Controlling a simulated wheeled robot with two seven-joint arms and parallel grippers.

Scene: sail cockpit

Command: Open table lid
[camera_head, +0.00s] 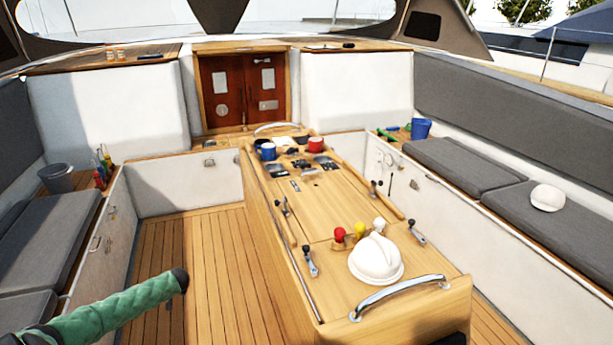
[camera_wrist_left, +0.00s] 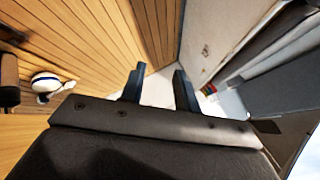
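The wooden table (camera_head: 330,200) stands in the middle of the cockpit in the head view, its top panels lying flat and shut. My right gripper is in neither view.
A green wrapped bar (camera_head: 110,315) with a dark end reaches in from the lower left. Mugs (camera_head: 267,151) and small items cover the table's far end. Grey-cushioned benches (camera_head: 45,250) line both sides.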

